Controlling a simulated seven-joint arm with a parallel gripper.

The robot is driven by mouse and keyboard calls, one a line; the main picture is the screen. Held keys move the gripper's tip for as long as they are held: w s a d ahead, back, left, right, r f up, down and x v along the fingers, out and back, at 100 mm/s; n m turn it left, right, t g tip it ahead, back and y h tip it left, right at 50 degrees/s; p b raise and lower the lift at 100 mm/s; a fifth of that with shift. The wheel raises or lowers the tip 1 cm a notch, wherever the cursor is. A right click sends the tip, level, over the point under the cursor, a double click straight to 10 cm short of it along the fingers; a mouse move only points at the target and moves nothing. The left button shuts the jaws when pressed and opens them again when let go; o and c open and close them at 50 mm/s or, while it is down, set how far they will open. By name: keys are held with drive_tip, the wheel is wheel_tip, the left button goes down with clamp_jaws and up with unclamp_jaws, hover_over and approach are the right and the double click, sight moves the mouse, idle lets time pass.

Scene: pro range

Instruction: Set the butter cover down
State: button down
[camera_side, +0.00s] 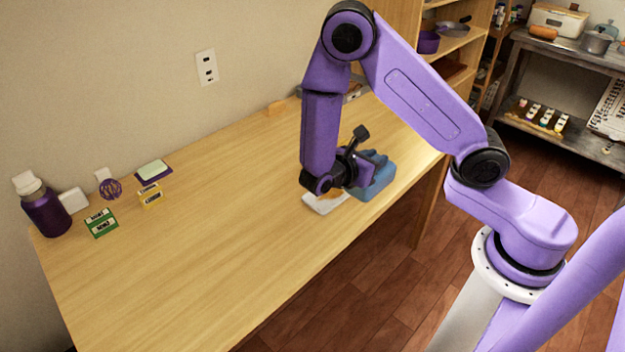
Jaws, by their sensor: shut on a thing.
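My gripper (356,172) is low over the right part of the wooden table, near its front edge. It is shut on the blue butter cover (374,182), which shows just right of the fingers. The contact is partly hidden by my wrist, and I cannot tell whether the cover touches the table. A white dish (322,206) lies on the table below and left of the gripper. A small orange-yellow patch shows above the dish, mostly hidden by my gripper.
At the table's left end stand a purple bottle (46,208), a green box (101,222), a yellow box (151,195) and a purple dish with a pale block (153,170). The middle of the wooden table (210,220) is clear. A shelf (455,45) rises behind the right end.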

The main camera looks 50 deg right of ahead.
drive_tip(key=shift+w+a+r+n+t, duration=0.1)
drive_tip(key=shift+w+n+t, duration=0.3)
drive_tip(key=shift+t, duration=0.1)
drive_tip(key=w+a+n+t+y, duration=0.9)
drive_tip(key=w+a+n+t, duration=0.2)
drive_tip(key=a+n+t, duration=0.15)
drive_tip(key=shift+w+a+f, duration=0.6)
drive_tip(key=shift+w+f, duration=1.65)
drive_tip(key=shift+w, duration=0.1)
drive_tip(key=shift+w+a+f, duration=0.65)
drive_tip(key=shift+w+f, duration=1.55)
drive_tip(key=shift+w, duration=0.15)
drive_tip(key=shift+w+a+f, duration=0.6)
drive_tip(key=shift+w+f, duration=1.65)
drive_tip(key=shift+w, duration=0.1)
drive_tip(key=shift+f, duration=0.1)
drive_tip(key=c, duration=1)
unclamp_jaws()
drive_tip(key=shift+f, duration=0.1)
drive_tip(key=shift+o, duration=0.2)
